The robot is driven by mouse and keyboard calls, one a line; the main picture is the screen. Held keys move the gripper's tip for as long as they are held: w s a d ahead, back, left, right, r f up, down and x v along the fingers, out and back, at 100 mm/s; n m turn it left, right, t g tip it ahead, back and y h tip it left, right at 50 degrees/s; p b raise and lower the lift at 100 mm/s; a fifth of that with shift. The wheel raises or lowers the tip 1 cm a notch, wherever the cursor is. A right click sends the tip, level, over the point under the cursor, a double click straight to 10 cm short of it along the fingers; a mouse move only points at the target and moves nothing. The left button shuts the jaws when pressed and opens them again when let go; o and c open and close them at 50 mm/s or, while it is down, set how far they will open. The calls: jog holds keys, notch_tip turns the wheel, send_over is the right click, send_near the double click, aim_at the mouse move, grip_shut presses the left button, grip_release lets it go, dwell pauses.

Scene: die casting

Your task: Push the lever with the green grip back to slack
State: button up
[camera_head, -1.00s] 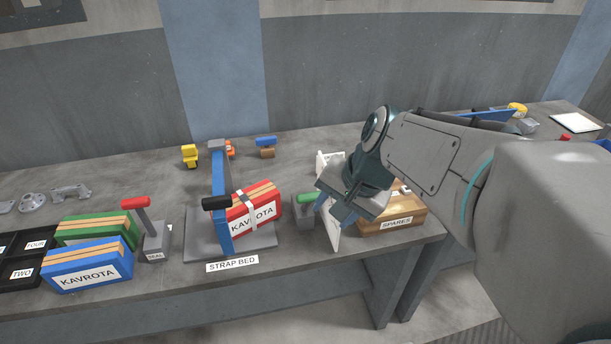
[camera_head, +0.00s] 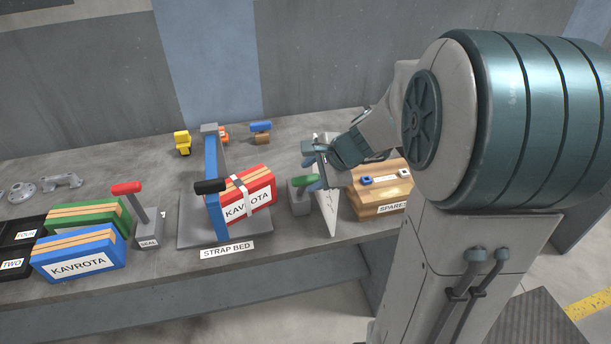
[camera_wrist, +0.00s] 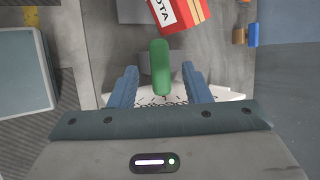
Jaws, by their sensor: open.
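The lever with the green grip (camera_head: 303,181) stands on a small grey block (camera_head: 299,200) to the right of the strap bed. In the wrist view its green grip (camera_wrist: 160,68) points away from me, between and a little beyond my fingers. My gripper (camera_head: 312,168) is open, right at the lever, with a blue finger beside the green grip in the head view. Whether a finger touches the grip, I cannot tell. A white upright panel (camera_head: 328,205) stands just right of the lever, below my gripper, and hides part of the view there.
The strap bed (camera_head: 190,234) holds a strapped red KAVROTA case (camera_head: 247,201) under a black-handled blue arm (camera_head: 216,160). A red-gripped SEAL lever (camera_head: 128,188) stands further left. A wooden SPARES box (camera_head: 378,196) is right of the panel.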

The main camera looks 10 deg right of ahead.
jog(key=shift+x, duration=1.4)
grip_shut()
jog(key=shift+r, duration=0.15)
